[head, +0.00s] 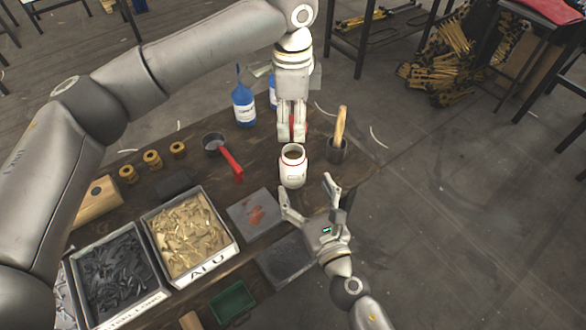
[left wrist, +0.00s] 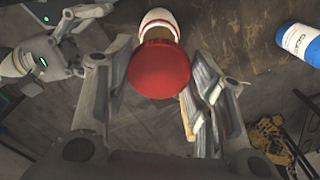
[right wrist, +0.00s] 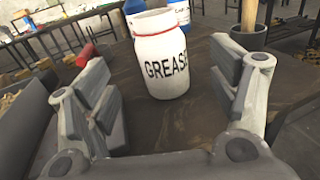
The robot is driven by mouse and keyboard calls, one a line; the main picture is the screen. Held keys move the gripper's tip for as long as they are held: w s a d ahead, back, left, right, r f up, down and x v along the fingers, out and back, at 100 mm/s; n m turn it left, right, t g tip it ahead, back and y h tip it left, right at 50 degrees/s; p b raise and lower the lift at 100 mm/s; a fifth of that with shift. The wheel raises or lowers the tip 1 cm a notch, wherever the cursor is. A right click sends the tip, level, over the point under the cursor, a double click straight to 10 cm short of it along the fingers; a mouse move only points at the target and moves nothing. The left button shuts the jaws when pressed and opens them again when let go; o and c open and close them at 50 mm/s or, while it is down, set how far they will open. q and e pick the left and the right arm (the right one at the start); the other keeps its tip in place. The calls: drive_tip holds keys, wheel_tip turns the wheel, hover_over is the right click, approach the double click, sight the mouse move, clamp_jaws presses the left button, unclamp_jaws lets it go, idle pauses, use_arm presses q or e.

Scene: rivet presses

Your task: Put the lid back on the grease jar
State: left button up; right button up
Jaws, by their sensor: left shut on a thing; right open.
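The white grease jar (head: 293,172) stands upright on the dark wooden bench, its open mouth showing brown contents. In the right wrist view the jar (right wrist: 163,75) shows its GREASE label. My left gripper (head: 291,138) is shut on the red lid, just beyond and above the jar. The lid (left wrist: 160,70) shows as a red disc between the fingers in the left wrist view, overlapping part of the jar's mouth; it is apart from the jar in the head view. My right gripper (head: 307,188) is open and empty on the near side of the jar, its fingers pointing toward it.
Blue bottles (head: 243,108) stand behind left of the jar. A dark cup with a wooden-handled tool (head: 338,150) is at its right. Bins of brass pieces (head: 232,226) and dark pieces (head: 157,290) fill the near left.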

drive_tip(key=x, duration=0.8)
drive_tip(key=shift+w+a, duration=0.1)
drive_tip(key=shift+w, duration=0.15)
drive_tip(key=shift+c, duration=0.3)
drive_tip(key=c, duration=1.5)
use_arm(q)
hover_over(293, 158)
drive_tip(key=shift+s+a+f, duration=0.1)
drive_tip(key=shift+f, duration=2.4)
drive_tip(key=shift+f, duration=0.1)
drive_tip(key=shift+f, duration=0.75)
drive_tip(key=shift+f, duration=0.6)
